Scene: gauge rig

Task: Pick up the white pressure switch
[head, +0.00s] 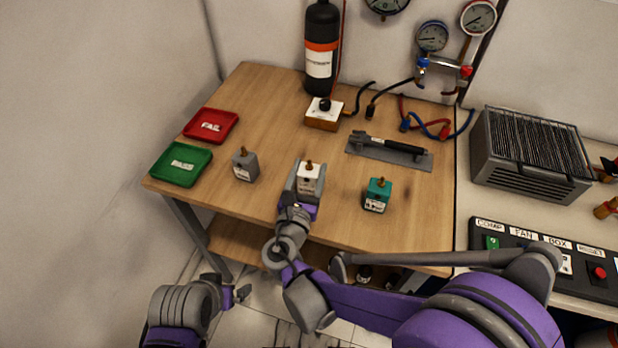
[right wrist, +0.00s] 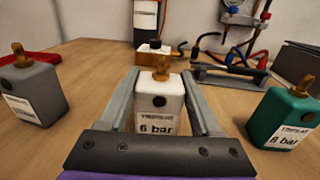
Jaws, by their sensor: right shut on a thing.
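The white pressure switch (head: 308,176) stands upright near the front middle of the wooden table. It has a brass stem on top, and its label reads 6 bar in the right wrist view (right wrist: 158,103). My right gripper (head: 305,184) is shut on the white switch, one finger on each side, as the right wrist view (right wrist: 160,100) also shows. I cannot tell whether the switch's base touches the table. My left gripper (head: 243,293) is low, in front of the table and away from the switches; its jaw state is unclear.
A grey switch (head: 244,164) stands left and a teal switch (head: 377,194) right of the white one. Red (head: 211,126) and green (head: 181,164) trays lie at the left.

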